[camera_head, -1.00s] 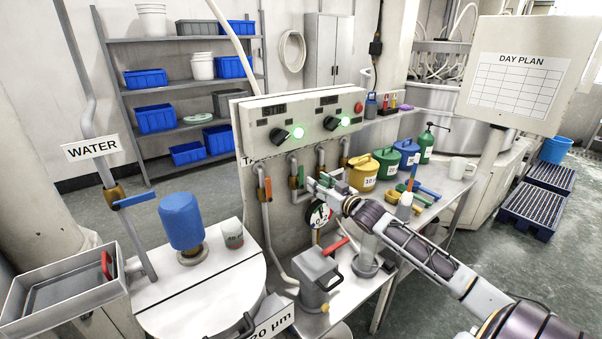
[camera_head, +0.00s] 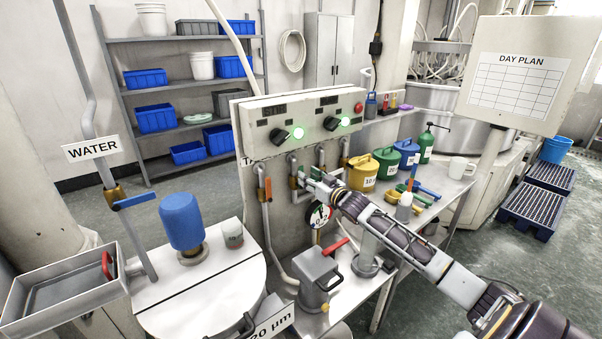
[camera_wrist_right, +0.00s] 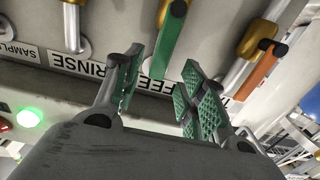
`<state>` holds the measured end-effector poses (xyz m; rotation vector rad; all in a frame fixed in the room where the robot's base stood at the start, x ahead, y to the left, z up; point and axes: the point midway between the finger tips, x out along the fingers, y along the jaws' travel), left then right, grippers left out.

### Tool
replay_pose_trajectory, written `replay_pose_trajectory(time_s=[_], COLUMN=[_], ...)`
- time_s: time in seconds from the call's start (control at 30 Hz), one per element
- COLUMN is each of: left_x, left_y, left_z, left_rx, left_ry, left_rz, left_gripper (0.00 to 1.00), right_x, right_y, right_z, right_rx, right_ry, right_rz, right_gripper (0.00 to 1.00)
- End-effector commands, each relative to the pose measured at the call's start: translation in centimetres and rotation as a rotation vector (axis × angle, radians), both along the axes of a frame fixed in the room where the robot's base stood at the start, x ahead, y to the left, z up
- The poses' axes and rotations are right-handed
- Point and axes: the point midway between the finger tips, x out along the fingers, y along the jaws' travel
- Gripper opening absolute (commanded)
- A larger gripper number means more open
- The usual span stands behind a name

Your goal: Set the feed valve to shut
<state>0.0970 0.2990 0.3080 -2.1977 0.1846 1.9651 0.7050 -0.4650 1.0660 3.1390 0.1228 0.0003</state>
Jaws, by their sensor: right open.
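A row of lever valves sits on the pipes below the grey control panel (camera_head: 300,115). The green lever (camera_wrist_right: 167,50) hangs from a brass valve body in the right wrist view, near a label whose visible letters read like "FEED", partly hidden by a finger. It also shows small in the head view (camera_head: 300,174). My right gripper (camera_wrist_right: 160,68) is open, and the lever's free end lies between its fingers in the wrist picture. I cannot tell whether they touch it. In the head view my right gripper (camera_head: 306,181) is at the valve row. My left gripper is out of view.
An orange lever (camera_wrist_right: 256,74) is close to the right finger. Yellow (camera_head: 363,172), green and blue cans stand on the bench to the right.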

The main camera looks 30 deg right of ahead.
Motion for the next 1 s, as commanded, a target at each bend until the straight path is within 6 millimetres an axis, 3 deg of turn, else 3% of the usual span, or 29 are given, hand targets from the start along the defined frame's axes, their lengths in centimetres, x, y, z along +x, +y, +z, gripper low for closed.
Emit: replay_pose_trajectory(time_s=[0.37, 1.0], left_x=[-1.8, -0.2], left_y=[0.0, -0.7], left_z=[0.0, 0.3], left_rx=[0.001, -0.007], left_ry=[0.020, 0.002], left_rz=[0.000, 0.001], left_gripper=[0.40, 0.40], right_x=[2.1, 5.0], right_y=[0.2, 0.4], right_z=[0.0, -0.1], right_rx=[0.001, 0.001], right_ry=[-0.001, 0.001], right_rz=[0.000, 0.000], right_gripper=[0.41, 0.41])
